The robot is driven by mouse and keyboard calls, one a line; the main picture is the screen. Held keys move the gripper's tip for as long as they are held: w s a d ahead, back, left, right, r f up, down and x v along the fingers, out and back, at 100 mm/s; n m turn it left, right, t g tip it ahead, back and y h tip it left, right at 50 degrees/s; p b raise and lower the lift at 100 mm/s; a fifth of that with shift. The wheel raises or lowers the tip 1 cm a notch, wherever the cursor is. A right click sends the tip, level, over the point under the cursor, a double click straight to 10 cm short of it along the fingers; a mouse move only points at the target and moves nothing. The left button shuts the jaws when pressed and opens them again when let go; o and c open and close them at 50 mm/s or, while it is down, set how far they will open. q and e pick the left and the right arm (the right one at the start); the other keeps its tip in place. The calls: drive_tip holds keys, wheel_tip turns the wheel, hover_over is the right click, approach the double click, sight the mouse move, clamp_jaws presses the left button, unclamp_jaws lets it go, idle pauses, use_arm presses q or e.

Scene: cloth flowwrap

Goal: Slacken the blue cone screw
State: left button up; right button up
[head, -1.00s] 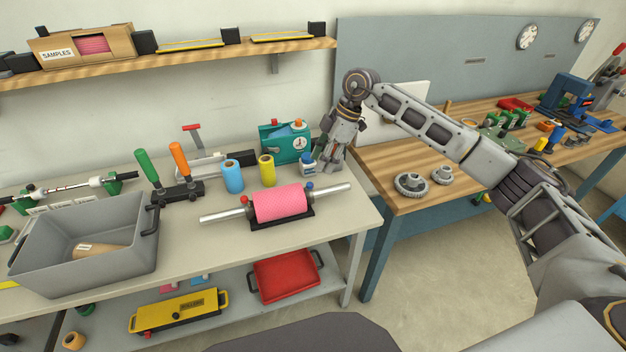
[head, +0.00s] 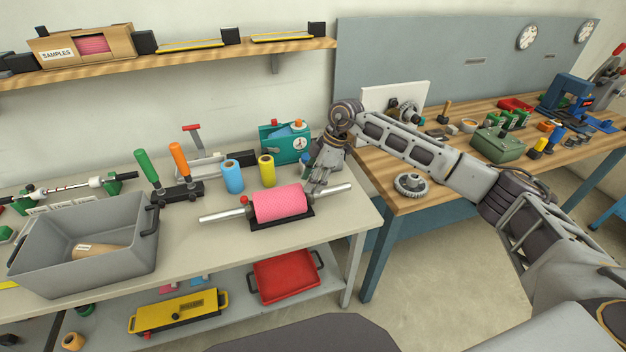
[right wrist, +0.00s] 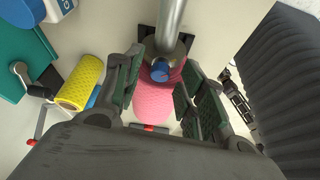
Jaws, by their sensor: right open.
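The pink roll (head: 280,204) sits on a metal shaft (head: 225,214) in a black stand, with a red cone screw (head: 244,200) at its left end. The blue cone screw (right wrist: 160,70) shows in the right wrist view at the roll's other end, on the shaft; my gripper hides it in the head view. My right gripper (head: 317,186) is open, above the right end of the roll. In the right wrist view its open fingers (right wrist: 163,76) stand on either side of the blue screw, and I cannot tell whether they touch it. My left gripper is out of view.
A yellow roll (head: 267,170) and a blue roll (head: 232,176) stand behind the pink roll. A teal device (head: 286,143) is at the back. A grey bin (head: 85,245) is at the left. The bench front beside the bin is clear.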

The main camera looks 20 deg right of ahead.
drive_tip(key=shift+c, duration=0.4)
drive_tip(key=c, duration=0.7)
clamp_jaws()
